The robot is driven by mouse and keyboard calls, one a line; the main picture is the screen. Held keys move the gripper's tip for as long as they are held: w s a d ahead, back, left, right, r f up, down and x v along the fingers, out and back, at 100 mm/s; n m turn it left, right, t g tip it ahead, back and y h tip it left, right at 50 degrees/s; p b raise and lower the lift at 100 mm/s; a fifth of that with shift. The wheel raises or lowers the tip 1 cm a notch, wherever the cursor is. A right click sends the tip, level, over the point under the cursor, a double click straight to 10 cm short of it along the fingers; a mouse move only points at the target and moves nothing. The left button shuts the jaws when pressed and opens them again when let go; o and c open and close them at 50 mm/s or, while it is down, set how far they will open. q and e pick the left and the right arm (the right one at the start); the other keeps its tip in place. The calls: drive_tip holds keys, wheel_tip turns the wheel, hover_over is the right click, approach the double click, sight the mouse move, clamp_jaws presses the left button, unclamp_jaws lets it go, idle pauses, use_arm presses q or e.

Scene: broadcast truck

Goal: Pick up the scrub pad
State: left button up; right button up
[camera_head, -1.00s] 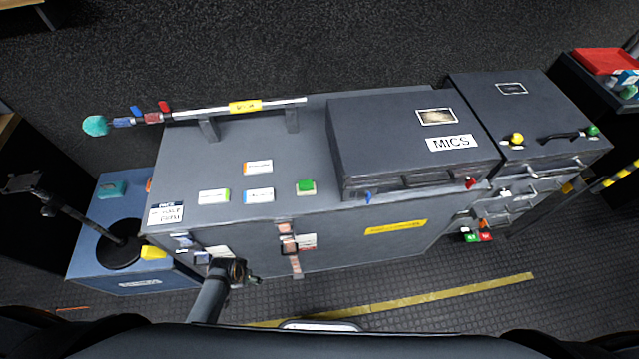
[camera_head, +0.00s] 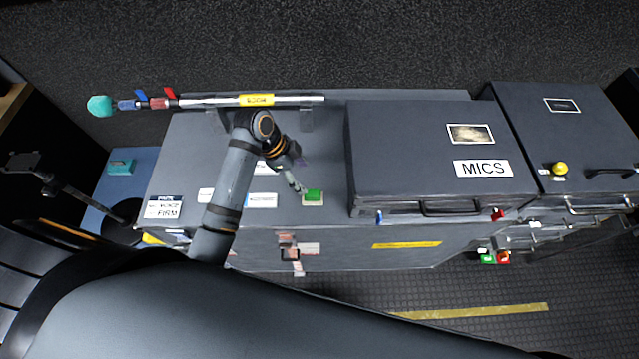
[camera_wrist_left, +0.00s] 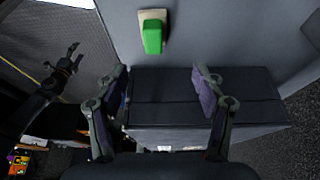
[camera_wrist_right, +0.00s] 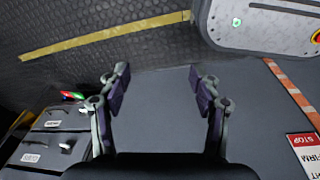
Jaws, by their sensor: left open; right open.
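A small green block on a pale base, which looks like the scrub pad (camera_head: 313,196), lies on the grey cabinet top (camera_head: 330,165) left of the MICS case. In the left wrist view the green block (camera_wrist_left: 153,35) is ahead of the fingertips, upper middle, with nothing between the fingers touching it. My left gripper (camera_head: 297,187) is open, just left of the block in the head view; it also shows in the left wrist view (camera_wrist_left: 158,76). My right gripper (camera_wrist_right: 158,76) is open and empty in the right wrist view, outside the head view.
The MICS case (camera_head: 410,135) stands right of the block. Several small labels, such as a white one (camera_head: 262,200), lie to its left. A teal block (camera_head: 121,167) sits on a blue box at left.

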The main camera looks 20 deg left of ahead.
sight(311, 193)
use_arm(q)
drive_tip(key=f, duration=0.1)
drive_tip(key=d+f, duration=0.1)
drive_tip(key=f, duration=0.1)
drive_tip(key=shift+s+d+f, duration=0.25)
drive_tip(key=shift+s, duration=0.15)
drive_tip(key=shift+p+x, duration=0.55)
drive_tip(key=shift+x, duration=0.7)
drive_tip(key=x, duration=0.2)
drive_tip(key=shift+a+f, duration=0.15)
drive_tip(key=shift+f, duration=0.75)
drive_tip(key=shift+w+f, duration=0.1)
drive_tip(key=c, duration=1.2)
use_arm(e)
drive_tip(key=s, duration=0.2)
drive_tip(key=s+r, duration=0.1)
drive_tip(key=shift+s+r, duration=0.15)
drive_tip(key=shift+s, duration=0.2)
